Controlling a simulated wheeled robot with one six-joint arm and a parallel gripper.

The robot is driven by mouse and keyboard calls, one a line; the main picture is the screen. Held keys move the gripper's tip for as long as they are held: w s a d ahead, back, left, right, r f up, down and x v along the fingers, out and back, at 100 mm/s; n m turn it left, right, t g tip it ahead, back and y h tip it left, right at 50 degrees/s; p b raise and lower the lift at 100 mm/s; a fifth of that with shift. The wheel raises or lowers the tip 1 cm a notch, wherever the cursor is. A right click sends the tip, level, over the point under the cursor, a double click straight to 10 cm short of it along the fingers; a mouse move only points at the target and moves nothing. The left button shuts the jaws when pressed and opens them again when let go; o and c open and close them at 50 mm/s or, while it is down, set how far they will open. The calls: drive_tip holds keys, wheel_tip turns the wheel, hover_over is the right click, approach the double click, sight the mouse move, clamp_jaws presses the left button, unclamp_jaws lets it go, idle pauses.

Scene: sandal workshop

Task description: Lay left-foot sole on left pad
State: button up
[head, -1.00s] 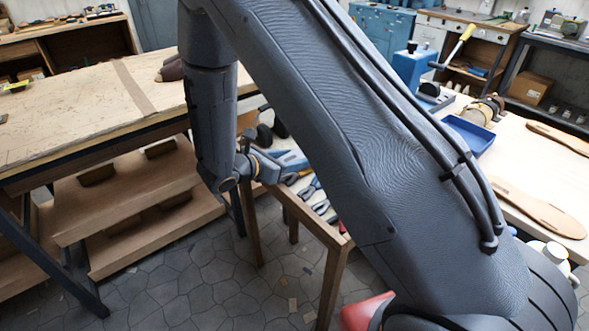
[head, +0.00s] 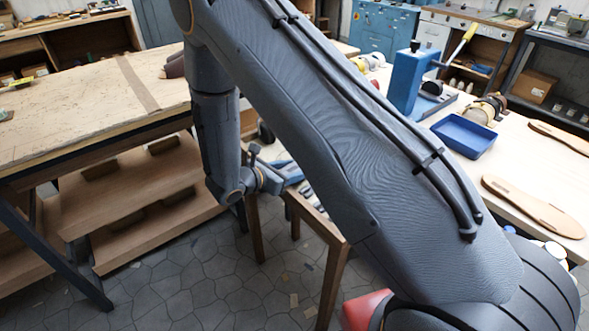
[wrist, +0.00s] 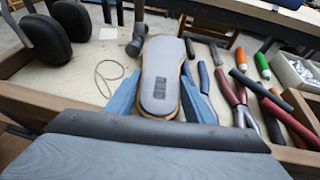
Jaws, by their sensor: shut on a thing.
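My gripper (wrist: 157,98) has blue fingers and is shut on a sole (wrist: 160,72) in the wrist view. The sole has a grey top with a dark printed mark and a tan edge. It is held between the fingers, over or on a pale tool-strewn surface; I cannot tell whether it touches that surface. In the head view my gripper (head: 284,176) is partly hidden behind my arm, and the sole is not visible there. Two tan sole-shaped pieces, one nearer (head: 533,206) and one farther (head: 562,137), lie on the right bench. I cannot tell which is the left pad.
The right bench (head: 505,150) carries a blue tray (head: 463,136) and a blue press (head: 406,82). A wooden table (head: 70,110) with lower shelves stands at left. Pliers and coloured-handled tools (wrist: 240,95) lie beside the sole, with black ear defenders (wrist: 62,30) at left.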

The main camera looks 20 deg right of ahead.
drive_tip(key=o, duration=1.2)
drive_tip(key=b+v, duration=0.2)
drive_tip(key=v, duration=0.6)
drive_tip(key=shift+s+d+b, duration=0.2)
drive_tip(key=shift+b, duration=0.1)
